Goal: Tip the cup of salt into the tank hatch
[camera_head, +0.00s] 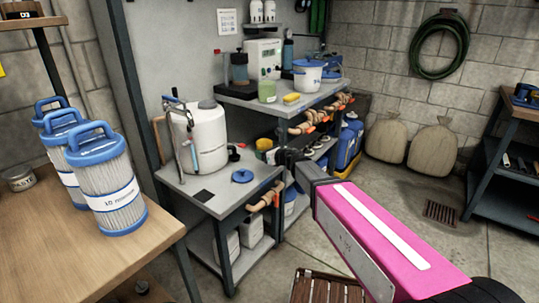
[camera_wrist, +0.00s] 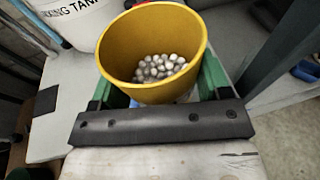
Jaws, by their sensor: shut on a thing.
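My gripper (camera_head: 274,156) is shut on a yellow cup (camera_wrist: 120,80), with one green finger on each side of it. The cup holds whitish salt pellets (camera_wrist: 160,67) that lie low inside it. In the head view the cup (camera_head: 264,145) is small and partly hidden by my gripper. The white mixing tank (camera_head: 208,140) stands on the low bench, left of the cup and apart from it. Its wall also shows in the wrist view (camera_wrist: 72,22). A grey cap (camera_head: 208,104) is on its top.
A blue lid (camera_head: 242,176) and a black square (camera_head: 203,195) lie on the low bench (camera_head: 185,183). Filter cartridges (camera_head: 105,185) stand on the wooden table at left. Open floor lies at right.

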